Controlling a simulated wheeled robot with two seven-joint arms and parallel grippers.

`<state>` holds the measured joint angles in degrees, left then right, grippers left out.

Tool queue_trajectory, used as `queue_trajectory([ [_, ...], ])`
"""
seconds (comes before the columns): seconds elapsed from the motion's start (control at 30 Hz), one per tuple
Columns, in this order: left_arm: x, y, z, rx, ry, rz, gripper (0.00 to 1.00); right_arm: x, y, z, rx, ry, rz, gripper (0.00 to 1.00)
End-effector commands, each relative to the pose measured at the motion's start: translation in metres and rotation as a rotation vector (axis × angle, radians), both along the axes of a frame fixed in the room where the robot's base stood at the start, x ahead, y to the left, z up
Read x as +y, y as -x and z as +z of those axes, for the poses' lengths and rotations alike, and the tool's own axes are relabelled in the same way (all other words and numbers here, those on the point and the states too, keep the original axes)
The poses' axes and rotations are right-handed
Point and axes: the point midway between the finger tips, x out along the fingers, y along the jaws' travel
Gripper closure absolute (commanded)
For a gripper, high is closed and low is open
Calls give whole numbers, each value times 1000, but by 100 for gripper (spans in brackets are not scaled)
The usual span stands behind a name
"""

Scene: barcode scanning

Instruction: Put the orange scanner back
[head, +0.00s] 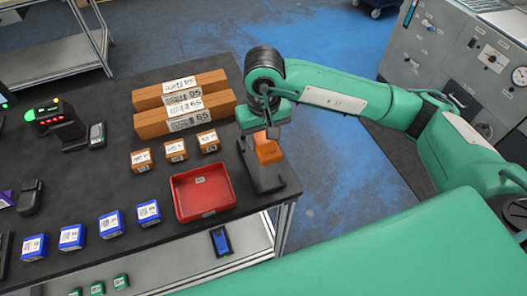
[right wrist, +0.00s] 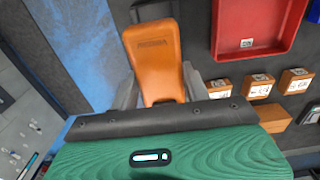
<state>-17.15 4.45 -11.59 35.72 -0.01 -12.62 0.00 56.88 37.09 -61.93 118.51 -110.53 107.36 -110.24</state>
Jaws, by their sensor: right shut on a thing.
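The orange scanner (head: 268,150) is at the right end of the dark table, upright over a dark grey stand (head: 264,180). My right gripper (head: 271,132) is above it, with its fingers around the scanner's upper part. In the right wrist view, the scanner (right wrist: 153,50) sits between the two grey fingers of the right gripper (right wrist: 160,88), which is shut on it. Part of the stand (right wrist: 152,10) shows behind it. I cannot tell whether the scanner rests fully in the stand. My left gripper is not in view.
A red tray (head: 202,192) stands just left of the stand. Small orange boxes (head: 175,150), long brown boxes (head: 182,90) and several blue boxes (head: 110,224) lie on the table. A black device with lights (head: 58,124) is at far left. The table's right edge is close to the stand.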

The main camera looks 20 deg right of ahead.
Motion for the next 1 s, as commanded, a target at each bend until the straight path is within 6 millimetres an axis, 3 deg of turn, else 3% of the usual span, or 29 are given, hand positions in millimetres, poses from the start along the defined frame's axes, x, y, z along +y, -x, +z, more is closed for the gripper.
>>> queue_trajectory([
  [0.13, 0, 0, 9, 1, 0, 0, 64, 0, 0, -26, 4, 1, -1, 83],
  [0.37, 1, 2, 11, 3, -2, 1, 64, 0, 0, -44, 1, 1, -1, 83],
  [0.6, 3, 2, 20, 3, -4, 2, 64, 0, 0, -74, 3, 0, -1, 83],
  [1.0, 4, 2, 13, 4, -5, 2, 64, 0, 0, -81, -1, 0, 0, 83],
])
